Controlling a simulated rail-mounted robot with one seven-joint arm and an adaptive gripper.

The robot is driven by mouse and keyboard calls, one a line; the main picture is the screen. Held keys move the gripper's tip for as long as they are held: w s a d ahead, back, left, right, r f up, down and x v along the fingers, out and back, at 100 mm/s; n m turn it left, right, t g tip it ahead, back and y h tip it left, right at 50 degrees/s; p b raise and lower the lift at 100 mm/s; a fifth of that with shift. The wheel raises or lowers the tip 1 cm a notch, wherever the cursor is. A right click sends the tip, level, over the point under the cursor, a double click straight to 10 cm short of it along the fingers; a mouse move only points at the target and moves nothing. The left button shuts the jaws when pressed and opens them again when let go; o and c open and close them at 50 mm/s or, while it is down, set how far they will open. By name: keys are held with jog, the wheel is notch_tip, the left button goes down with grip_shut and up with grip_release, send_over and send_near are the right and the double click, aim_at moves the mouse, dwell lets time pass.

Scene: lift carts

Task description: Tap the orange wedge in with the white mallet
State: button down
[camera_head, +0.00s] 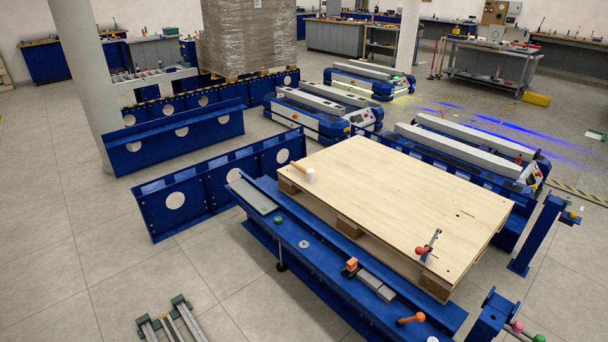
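The white mallet (310,175) lies on the plywood top of the pallet, near its left corner. Its light wooden handle (299,165) points toward the upper left. A small orange block, which looks like the orange wedge (351,264), sits on the blue beam (316,262) along the pallet's near side. It is beside a row of grey blocks (370,280). I cannot tell how deep the wedge sits or whether it touches them. The mallet is well apart from the wedge. My gripper is not in view.
The plywood pallet (400,195) is mostly bare. A red-knobbed clamp (428,246) stands near its front right corner, and an orange-knobbed lever (411,319) is on the beam below. A flat grey bar (255,195) lies at the beam's left end. Blue lift carts (322,110) stand behind.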

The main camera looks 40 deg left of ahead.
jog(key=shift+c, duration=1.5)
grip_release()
